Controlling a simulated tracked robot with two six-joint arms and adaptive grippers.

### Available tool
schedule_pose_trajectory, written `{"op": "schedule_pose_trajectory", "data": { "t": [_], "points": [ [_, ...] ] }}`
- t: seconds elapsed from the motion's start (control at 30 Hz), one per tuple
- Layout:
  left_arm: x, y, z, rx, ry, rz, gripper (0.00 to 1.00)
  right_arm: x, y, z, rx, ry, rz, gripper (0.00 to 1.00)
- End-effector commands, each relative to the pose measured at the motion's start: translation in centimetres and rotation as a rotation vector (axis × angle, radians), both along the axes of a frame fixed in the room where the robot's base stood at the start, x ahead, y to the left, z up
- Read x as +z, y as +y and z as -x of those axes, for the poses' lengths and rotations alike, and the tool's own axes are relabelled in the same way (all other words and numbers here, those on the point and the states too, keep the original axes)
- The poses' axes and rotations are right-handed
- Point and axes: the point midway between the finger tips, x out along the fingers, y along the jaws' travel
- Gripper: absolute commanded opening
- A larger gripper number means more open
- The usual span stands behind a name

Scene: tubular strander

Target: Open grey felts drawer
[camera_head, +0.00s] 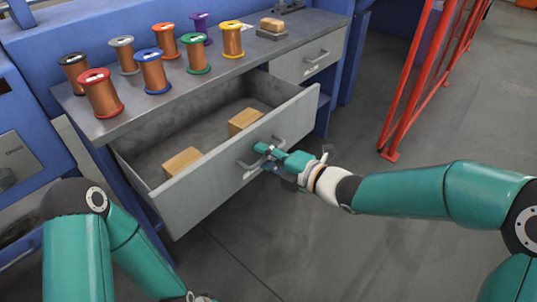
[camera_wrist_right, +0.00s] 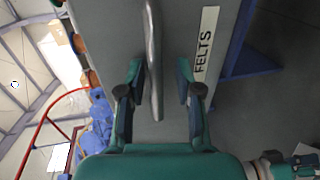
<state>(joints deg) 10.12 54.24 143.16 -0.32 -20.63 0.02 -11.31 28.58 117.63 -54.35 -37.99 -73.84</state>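The grey felts drawer (camera_head: 205,196) is pulled well out from under the bench in the head view, and its inside shows. Its front in the right wrist view (camera_wrist_right: 172,25) carries a white label (camera_wrist_right: 206,40) reading FELTS. The drawer's bar handle (camera_head: 248,163) sits on the front panel. My right gripper (camera_head: 270,152) is at this handle. In the right wrist view, the handle bar (camera_wrist_right: 153,60) lies between the two parted fingers of the gripper (camera_wrist_right: 160,85), with gaps visible beside it.
Two tan blocks (camera_head: 182,161) lie in the drawer. Several copper spools (camera_head: 101,95) and a block on a grey holder (camera_head: 272,27) stand on the bench top (camera_head: 210,83). A closed drawer (camera_head: 310,60) is at the right. A red rail (camera_head: 405,85) stands right; floor between is clear.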

Motion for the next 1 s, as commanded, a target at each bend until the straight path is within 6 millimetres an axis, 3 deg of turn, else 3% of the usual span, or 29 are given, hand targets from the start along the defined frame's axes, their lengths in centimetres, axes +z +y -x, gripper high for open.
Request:
{"op": "schedule_pose_trajectory", "data": {
  "t": [0.43,1.0],
  "points": [
    [0.1,0.0,0.0,0.000,0.000,0.000,0.40,0.4,-1.2,0.4,-0.011,-0.003,-0.003,0.37],
    [0.1,0.0,0.0,0.000,0.000,0.000,0.40,2.3,-8.6,6.7,-0.010,-0.003,-0.002,0.37]
  ]
}}
